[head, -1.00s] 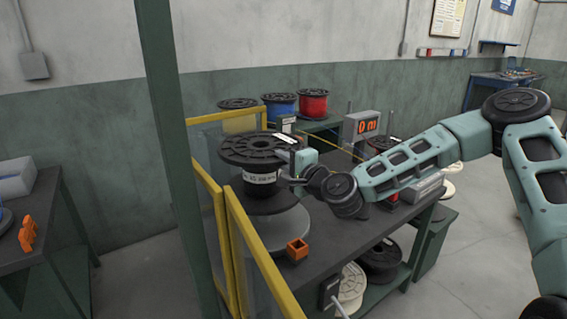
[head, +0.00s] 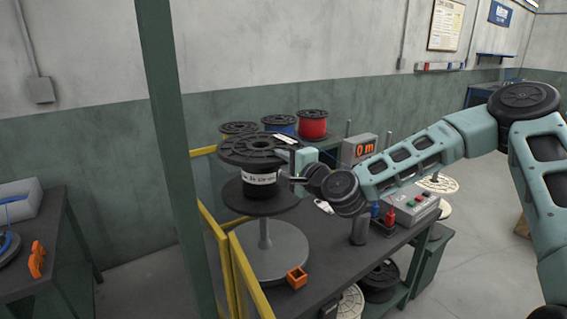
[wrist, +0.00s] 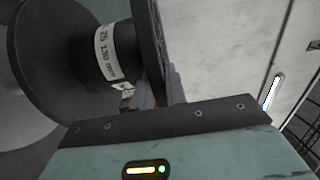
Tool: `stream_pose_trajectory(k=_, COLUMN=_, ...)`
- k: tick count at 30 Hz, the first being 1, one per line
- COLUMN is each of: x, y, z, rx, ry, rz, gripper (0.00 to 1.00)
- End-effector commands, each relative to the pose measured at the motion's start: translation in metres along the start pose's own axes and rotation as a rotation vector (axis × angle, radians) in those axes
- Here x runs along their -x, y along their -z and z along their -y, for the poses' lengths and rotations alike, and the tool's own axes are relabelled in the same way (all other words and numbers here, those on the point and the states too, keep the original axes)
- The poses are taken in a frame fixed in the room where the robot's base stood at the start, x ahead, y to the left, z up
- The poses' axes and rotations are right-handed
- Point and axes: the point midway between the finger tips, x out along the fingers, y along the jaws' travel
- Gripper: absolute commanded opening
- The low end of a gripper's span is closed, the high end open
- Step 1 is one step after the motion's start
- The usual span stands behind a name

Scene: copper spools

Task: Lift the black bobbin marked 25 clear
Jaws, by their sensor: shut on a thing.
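The black bobbin (head: 236,176) with a white label (head: 262,179) is upright in the head view. In the wrist view its label (wrist: 112,52) shows 25 and further print. My gripper (head: 289,158) is shut on the bobbin's upper flange (head: 258,148) from the right. The bobbin's lower flange (head: 258,201) is well above the round grey base of the stand (head: 270,262). The stand's upright spindle (head: 264,233) shows between them and reaches up to the flange. Whether its hidden top is still inside the bobbin cannot be told. The fingertips are mostly hidden.
A yellow guard frame (head: 244,280) and a green post (head: 170,150) stand close at the left. An orange block (head: 297,278) lies in front of the stand. A red spool (head: 313,125) and others stand behind. A meter display (head: 366,146) and control box (head: 413,208) are to the right.

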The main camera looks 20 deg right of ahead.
Motion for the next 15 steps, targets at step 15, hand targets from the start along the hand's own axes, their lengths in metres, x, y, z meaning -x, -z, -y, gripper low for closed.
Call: stream_pose_trajectory(k=15, x=0.0, y=0.0, z=0.046, rx=0.001, ry=0.004, rz=0.0, gripper=0.0)
